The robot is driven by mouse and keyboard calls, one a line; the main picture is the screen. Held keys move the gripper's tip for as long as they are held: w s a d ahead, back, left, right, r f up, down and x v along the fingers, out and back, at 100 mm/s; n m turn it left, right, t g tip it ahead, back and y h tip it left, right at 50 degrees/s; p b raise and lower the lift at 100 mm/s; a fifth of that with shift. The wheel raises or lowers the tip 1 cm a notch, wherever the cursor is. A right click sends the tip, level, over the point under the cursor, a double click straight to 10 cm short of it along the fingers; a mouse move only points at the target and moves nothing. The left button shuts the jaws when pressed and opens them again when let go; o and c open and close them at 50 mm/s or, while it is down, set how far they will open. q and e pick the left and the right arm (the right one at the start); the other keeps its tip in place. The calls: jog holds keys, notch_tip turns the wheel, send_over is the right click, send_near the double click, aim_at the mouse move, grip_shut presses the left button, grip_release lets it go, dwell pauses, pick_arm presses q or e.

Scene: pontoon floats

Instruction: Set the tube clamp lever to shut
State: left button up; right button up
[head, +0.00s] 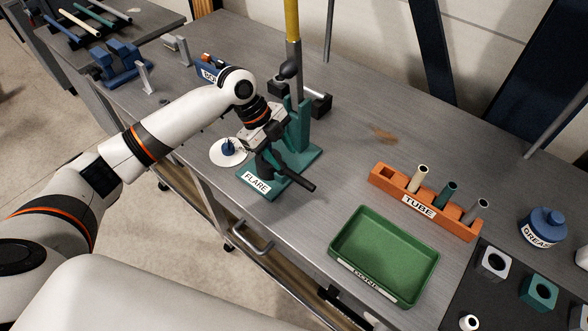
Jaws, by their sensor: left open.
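The green flaring tool (304,152) stands on the grey bench with a FLARE label on its base. A black lever (296,180) sticks out from the tool's front, pointing right and toward me; I take it to be the tube clamp lever. A second dark lever with a round knob (290,69) is higher on the tool. My left gripper (266,142) is open at the tool's front, just above and behind the black lever's root. It hides part of the clamp, and I cannot tell whether it touches the lever. My right gripper is out of view.
A white disc with a blue piece (228,151) lies left of the tool. An orange TUBE rack (379,177) holds several tubes. A green tray (384,254) is empty. A GREASE pot (543,226) stands at right. Bare bench lies between tool and rack.

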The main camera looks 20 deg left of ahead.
aim_at(296, 175)
pick_arm(q)
jog(key=p+x, duration=0.1)
jog(key=x, duration=0.6)
jog(key=shift+d+f, duration=0.1)
jog(key=shift+f, duration=0.2)
jog(key=shift+c, duration=0.5)
grip_shut()
